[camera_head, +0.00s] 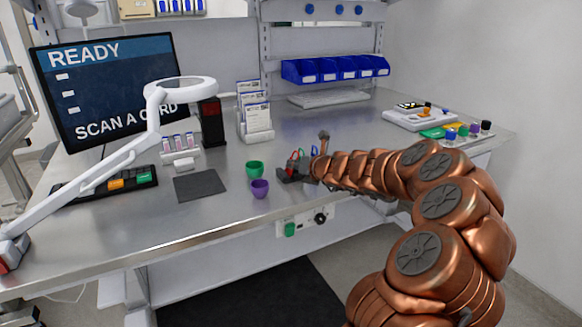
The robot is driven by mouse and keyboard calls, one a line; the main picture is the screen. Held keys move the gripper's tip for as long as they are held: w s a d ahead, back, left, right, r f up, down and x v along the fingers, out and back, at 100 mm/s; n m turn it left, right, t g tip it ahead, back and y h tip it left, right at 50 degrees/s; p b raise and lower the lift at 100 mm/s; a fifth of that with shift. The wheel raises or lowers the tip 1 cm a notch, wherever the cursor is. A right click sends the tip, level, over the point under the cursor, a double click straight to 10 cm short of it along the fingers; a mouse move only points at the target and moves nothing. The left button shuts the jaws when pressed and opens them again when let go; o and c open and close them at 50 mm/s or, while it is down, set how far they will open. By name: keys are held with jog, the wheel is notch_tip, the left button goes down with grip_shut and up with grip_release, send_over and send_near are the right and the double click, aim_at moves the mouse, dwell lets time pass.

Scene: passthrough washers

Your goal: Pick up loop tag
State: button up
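My gripper (287,172) is a small dark shape low over the middle of the steel bench, at the end of my copper arm. A thin red loop (301,152) shows just behind it, with a bit of green beside the red. These may be loop tags, but they are too small to be sure. My gripper partly hides them. I cannot tell whether the fingers touch or hold anything, nor whether they are open or shut.
A green cup (254,169) and a purple cup (260,188) stand just left of my gripper. A dark mat (200,185) lies farther left. A card holder (256,120) and blue bins (335,69) stand behind. A white device (413,118) and several colored items are at right.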

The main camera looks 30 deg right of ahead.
grip_shut()
jog(key=shift+r+p, duration=1.8)
jog(key=shift+r, duration=3.2)
